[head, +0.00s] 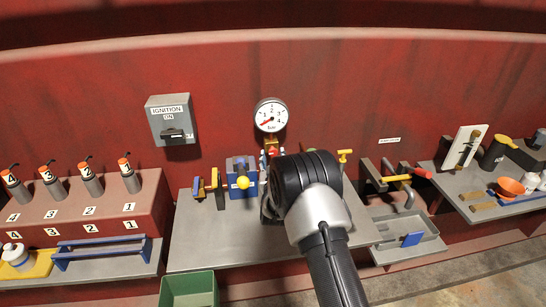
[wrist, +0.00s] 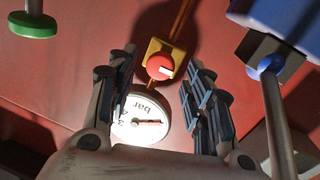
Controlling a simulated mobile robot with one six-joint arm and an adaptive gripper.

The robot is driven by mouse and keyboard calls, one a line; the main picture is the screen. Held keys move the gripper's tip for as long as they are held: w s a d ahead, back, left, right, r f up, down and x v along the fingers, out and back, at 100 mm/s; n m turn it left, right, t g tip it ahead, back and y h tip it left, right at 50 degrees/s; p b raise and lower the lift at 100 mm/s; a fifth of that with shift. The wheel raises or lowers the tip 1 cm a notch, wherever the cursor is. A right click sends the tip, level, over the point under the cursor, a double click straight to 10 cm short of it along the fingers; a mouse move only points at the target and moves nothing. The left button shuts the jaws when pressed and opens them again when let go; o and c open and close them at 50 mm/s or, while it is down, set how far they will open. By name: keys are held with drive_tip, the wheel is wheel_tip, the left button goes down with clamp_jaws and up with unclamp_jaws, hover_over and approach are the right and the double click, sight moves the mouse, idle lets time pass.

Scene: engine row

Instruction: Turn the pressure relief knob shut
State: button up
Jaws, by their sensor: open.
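A red round knob with a white mark (wrist: 160,67) sits on a yellow block on the red wall, in the wrist view. I take it to be the pressure relief knob. My gripper (wrist: 161,58) is open, with one finger on each side of the knob in the picture. I see no contact, and the depth between fingertips and knob is hard to tell. A white pressure gauge (wrist: 142,121) lies just below the knob there, seen upside down. In the head view the gauge (head: 271,115) is on the wall, with red and yellow parts (head: 271,145) below it.
A green round knob (wrist: 33,26) and a blue ball-ended lever (wrist: 272,66) flank the gripper. In the head view, a blue box with a yellow ball (head: 242,182) stands left of my arm and a yellow handle (head: 344,154) right. An ignition box (head: 171,119) hangs further left.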

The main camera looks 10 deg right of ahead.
sight(273, 151)
drive_tip(key=shift+w+d, duration=0.2)
drive_tip(key=shift+w, duration=1.05)
drive_tip(key=shift+c, duration=0.2)
drive_tip(key=c, duration=1)
